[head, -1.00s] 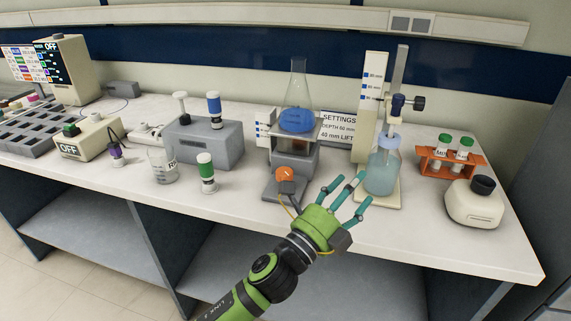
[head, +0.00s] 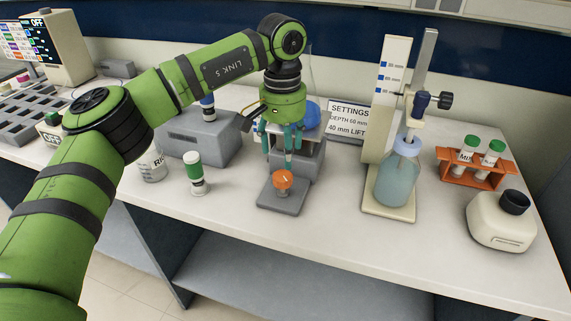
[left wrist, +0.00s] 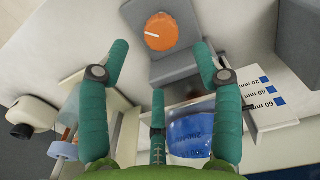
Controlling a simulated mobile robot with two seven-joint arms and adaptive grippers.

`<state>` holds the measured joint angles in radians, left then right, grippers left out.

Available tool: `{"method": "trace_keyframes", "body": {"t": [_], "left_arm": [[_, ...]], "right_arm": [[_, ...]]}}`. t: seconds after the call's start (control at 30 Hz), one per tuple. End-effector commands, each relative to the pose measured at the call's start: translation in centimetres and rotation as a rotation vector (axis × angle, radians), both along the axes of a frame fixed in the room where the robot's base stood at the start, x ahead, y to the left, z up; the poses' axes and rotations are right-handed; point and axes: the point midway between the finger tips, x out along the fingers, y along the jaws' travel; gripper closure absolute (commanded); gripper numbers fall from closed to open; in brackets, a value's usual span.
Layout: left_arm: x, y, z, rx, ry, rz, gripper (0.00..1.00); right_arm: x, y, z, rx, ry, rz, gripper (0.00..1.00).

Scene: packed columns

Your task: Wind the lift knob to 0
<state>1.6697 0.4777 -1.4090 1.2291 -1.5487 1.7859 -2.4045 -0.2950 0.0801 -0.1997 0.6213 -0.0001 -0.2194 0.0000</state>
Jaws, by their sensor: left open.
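The orange lift knob (head: 282,179) with a white pointer line sits on the grey base (head: 270,199) of the lift. It also shows at the top of the left wrist view (left wrist: 161,31). My left gripper (head: 284,150) points down above and behind the knob, in front of the lift platform, its three teal fingers open and empty. In the left wrist view the fingers (left wrist: 158,100) are spread and apart from the knob. A flask with blue liquid (head: 312,115) stands on the lift, partly hidden by my gripper. A lift scale (left wrist: 265,100) reads 20, 40 and 60 mm. My right gripper is not in view.
A settings card (head: 347,118) reads depth 60 mm, 40 mm lift. A bottle stand (head: 388,207) is right of the lift. The bench front is clear.

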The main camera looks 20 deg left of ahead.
Motion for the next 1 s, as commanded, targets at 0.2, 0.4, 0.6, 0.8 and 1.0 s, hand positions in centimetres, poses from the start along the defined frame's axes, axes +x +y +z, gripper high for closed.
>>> {"method": "trace_keyframes", "body": {"t": [0.2, 0.4, 0.6, 0.8, 1.0], "left_arm": [[-0.1, 0.5, -2.1, 0.018, 0.004, -0.006, 0.35], [-0.1, 0.4, -5.1, 0.015, 0.004, -0.005, 0.35], [-0.1, 0.3, -6.6, 0.013, 0.002, -0.005, 0.35], [-0.1, 0.3, -6.8, 0.012, 0.001, -0.005, 0.35], [-0.1, 0.3, -6.8, 0.012, 0.001, -0.005, 0.91]], "right_arm": [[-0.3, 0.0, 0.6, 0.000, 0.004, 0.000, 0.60], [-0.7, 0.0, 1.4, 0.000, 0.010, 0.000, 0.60], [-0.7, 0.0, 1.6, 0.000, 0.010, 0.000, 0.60], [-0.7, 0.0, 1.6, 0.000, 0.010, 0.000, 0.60], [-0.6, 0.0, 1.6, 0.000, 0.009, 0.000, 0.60]]}}
